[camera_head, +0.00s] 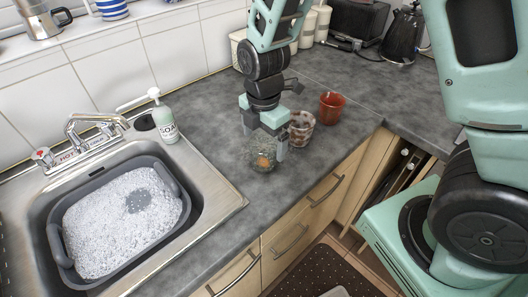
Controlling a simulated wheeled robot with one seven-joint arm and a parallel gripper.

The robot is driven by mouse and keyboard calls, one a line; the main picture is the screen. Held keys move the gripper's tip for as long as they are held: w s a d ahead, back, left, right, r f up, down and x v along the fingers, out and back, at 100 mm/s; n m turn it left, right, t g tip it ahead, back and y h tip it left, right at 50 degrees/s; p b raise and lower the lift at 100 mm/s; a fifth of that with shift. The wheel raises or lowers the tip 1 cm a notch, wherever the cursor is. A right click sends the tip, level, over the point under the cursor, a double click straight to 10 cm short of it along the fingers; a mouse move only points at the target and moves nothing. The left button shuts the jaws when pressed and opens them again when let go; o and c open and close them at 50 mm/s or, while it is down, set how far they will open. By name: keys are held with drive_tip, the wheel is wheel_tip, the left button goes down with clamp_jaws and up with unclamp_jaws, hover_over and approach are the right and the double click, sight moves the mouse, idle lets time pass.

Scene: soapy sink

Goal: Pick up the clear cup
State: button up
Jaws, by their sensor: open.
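The clear cup (257,161) stands on the grey counter to the right of the sink. It is see-through and hard to make out, with an orange patch showing in or through it. My gripper (264,145) points down right at the cup and is open. One finger shows at the cup's upper left and the other at its right side. I cannot tell whether the fingers touch the cup or how deep they reach around it.
A brown-and-white patterned cup (301,129) stands close to the right of my gripper, with a red-brown cup (331,108) beyond it. A soap bottle (165,122) stands by the sink (215,203), which holds a grey tub (177,243) of suds. The counter's front edge is near.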

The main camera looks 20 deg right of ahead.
drive_tip(key=shift+f+p, duration=0.85)
drive_tip(key=shift+f, duration=2.45)
drive_tip(key=c, duration=1.2)
